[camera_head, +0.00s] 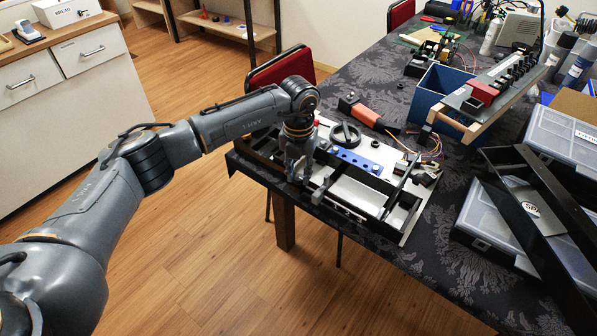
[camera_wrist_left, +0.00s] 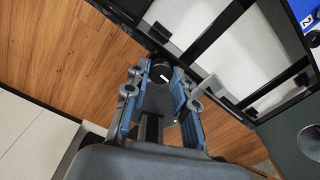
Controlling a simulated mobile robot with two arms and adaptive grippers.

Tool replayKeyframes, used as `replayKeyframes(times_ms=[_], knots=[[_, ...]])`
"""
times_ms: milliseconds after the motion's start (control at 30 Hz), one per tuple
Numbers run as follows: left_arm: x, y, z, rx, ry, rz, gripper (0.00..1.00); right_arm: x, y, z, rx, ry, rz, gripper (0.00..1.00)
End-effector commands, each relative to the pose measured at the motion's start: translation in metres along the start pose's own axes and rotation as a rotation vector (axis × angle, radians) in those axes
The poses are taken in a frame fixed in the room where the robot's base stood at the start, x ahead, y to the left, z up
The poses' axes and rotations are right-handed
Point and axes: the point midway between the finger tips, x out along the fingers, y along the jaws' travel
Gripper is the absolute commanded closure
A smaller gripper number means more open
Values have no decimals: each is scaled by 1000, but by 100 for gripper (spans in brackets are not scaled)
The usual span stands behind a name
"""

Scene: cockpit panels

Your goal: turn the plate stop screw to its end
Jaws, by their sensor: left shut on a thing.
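The plate stop screw shows in the left wrist view as a dark round knob (camera_wrist_left: 160,70) between my fingertips, at the edge of the black frame. My left gripper (camera_head: 298,172) is at the near left side of the panel assembly (camera_head: 350,187), pointing down. In the left wrist view the gripper (camera_wrist_left: 160,78) has its blue-padded fingers on either side of the knob, shut on it. In the head view the gripper and wrist hide the screw. My right gripper is not in view.
The panel carries a black handwheel (camera_head: 345,134) and a blue strip (camera_head: 353,161). An orange-handled tool (camera_head: 364,114) lies behind it. A blue box (camera_head: 437,92) and clear-lidded cases (camera_head: 560,140) stand to the right. A red chair (camera_head: 281,70) is behind the table's left edge.

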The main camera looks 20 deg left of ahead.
Motion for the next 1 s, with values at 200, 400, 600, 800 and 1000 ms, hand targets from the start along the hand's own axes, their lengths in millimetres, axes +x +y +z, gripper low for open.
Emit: replayKeyframes(times_ms=[200, 400, 600, 800, 1000], knots=[[-1, 0, 1, -60, -2, 0, 100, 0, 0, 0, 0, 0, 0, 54], [-1, 0, 1, -76, -2, 0, 100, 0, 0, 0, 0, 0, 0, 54], [-1, 0, 1, -76, -2, 0, 100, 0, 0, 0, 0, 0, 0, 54], [-1, 0, 1, -75, -2, -1, 56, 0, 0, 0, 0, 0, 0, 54], [0, 0, 0, -74, -1, 0, 52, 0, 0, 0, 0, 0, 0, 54]])
